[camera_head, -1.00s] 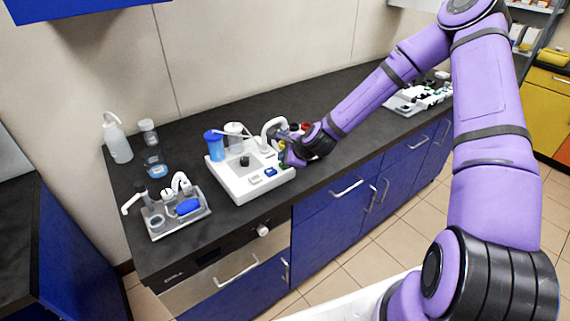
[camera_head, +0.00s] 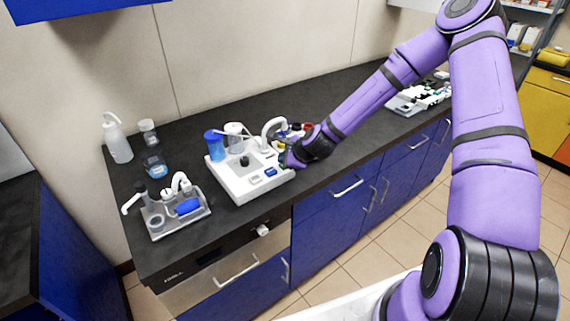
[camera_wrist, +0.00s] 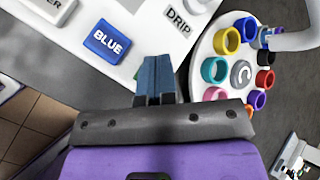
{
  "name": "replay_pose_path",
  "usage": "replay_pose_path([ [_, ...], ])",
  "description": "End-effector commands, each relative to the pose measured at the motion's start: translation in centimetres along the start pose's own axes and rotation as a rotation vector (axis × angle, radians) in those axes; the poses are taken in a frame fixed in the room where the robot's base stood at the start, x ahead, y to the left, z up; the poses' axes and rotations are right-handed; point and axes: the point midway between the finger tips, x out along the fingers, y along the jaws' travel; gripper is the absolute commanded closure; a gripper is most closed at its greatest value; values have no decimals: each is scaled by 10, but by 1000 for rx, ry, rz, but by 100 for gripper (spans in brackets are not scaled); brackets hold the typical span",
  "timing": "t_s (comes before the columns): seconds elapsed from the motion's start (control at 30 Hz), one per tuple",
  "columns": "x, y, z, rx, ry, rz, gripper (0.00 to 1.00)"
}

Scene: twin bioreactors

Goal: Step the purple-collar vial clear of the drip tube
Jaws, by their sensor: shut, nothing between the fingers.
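My gripper (camera_wrist: 153,80) is shut and empty. Its fingertips are over the white machine's front edge, between the blue BLUE button (camera_wrist: 105,40) and the DRIP label (camera_wrist: 179,20). In the head view, my gripper (camera_head: 288,160) is at the machine's right front corner. The round white carousel (camera_wrist: 204,50) holds several collared vials to the right of my fingers. A purple-blue collar (camera_wrist: 257,100) shows at its lower right, and another blue-violet one (camera_wrist: 246,28) at its top. The white drip tube (camera_wrist: 292,40) reaches over its right side; the vial under its tip is partly hidden.
The white machine (camera_head: 228,181) stands on the black counter (camera_head: 330,100), with a blue-capped container (camera_head: 214,144) at its back. A smaller grey station (camera_head: 205,211) stands to the left. A wash bottle (camera_head: 117,138) is behind it.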

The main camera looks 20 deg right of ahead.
Motion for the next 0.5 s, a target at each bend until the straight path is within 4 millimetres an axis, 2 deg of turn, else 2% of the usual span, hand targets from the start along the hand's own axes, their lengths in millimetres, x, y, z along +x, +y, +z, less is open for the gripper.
replay_pose_path([
  [0.5, -12, -8, 8, 1, 0, 0, 100],
])
